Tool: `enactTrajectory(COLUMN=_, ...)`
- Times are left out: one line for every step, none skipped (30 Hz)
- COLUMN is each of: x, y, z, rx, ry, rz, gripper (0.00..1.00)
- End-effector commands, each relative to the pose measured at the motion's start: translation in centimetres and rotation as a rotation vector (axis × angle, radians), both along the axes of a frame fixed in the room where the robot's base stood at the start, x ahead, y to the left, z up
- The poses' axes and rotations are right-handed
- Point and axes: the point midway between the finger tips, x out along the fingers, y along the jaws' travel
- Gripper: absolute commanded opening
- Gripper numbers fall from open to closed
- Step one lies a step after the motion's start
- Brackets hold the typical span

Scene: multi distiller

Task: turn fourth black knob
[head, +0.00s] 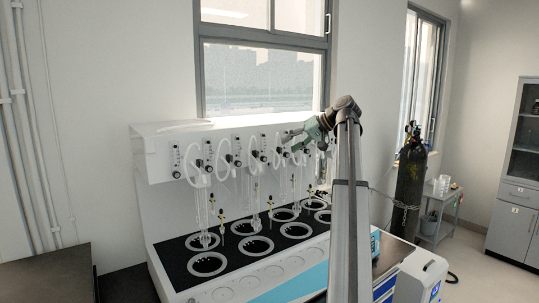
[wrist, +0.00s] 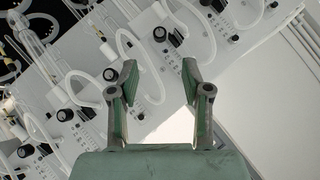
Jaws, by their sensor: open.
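A row of black knobs runs along the white front panel of the distiller (head: 160,160), set in pairs beside flow meters and clear tubing. In the head view, the fourth black knob (head: 279,150) counted from the left is just below my gripper (head: 286,139). In the wrist view my gripper (wrist: 160,70) is open, with its two fingers apart and nothing between them. A black knob (wrist: 160,34) shows beyond the gap between the fingertips, apart from them. I cannot tell which of these is the fourth.
Looped white tubes (wrist: 85,82) hang near the knobs, beside the left finger. Glass tubes stand above round heating wells (head: 208,264) on the deck. A black gas cylinder (head: 410,190) stands at the right. A window (head: 262,80) is behind the distiller.

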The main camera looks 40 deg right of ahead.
Motion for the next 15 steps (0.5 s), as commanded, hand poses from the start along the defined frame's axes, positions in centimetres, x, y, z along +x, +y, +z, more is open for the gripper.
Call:
enactTrajectory(x=0.7, y=0.6, z=-0.5, rx=0.002, ry=0.002, rz=0.002, gripper=0.48)
enactTrajectory(x=1.2, y=0.8, z=-0.8, rx=0.002, ry=0.002, rz=0.002, gripper=0.48)
enactTrajectory(x=1.8, y=1.1, z=-1.3, rx=0.001, ry=0.001, rz=0.001, gripper=0.48)
enactTrajectory(x=2.2, y=1.4, z=-1.6, rx=0.002, ry=0.002, rz=0.002, gripper=0.48)
enactTrajectory(x=2.6, y=1.6, z=-1.9, rx=0.002, ry=0.002, rz=0.002, gripper=0.48)
enactTrajectory(x=3.2, y=1.9, z=-2.3, rx=0.001, ry=0.001, rz=0.001, gripper=0.48)
enactTrajectory(x=3.6, y=2.1, z=-2.7, rx=0.002, ry=0.002, rz=0.001, gripper=0.48)
enactTrajectory(x=4.1, y=2.3, z=-3.0, rx=0.002, ry=0.003, rz=0.001, gripper=0.48)
enactTrajectory(x=4.6, y=2.6, z=-3.4, rx=0.002, ry=0.003, rz=0.001, gripper=0.48)
enactTrajectory(x=4.9, y=2.8, z=-3.6, rx=0.002, ry=0.002, rz=0.0, gripper=0.48)
enactTrajectory(x=5.3, y=2.9, z=-3.9, rx=0.002, ry=0.002, rz=0.0, gripper=0.48)
enactTrajectory(x=5.7, y=3.2, z=-4.2, rx=0.002, ry=0.002, rz=0.0, gripper=0.48)
enactTrajectory(x=6.0, y=3.4, z=-4.5, rx=0.002, ry=0.002, rz=0.001, gripper=0.48)
enactTrajectory(x=6.3, y=3.5, z=-4.7, rx=0.002, ry=0.002, rz=0.001, gripper=0.48)
enactTrajectory(x=6.6, y=3.6, z=-4.9, rx=0.001, ry=0.001, rz=0.001, gripper=0.48)
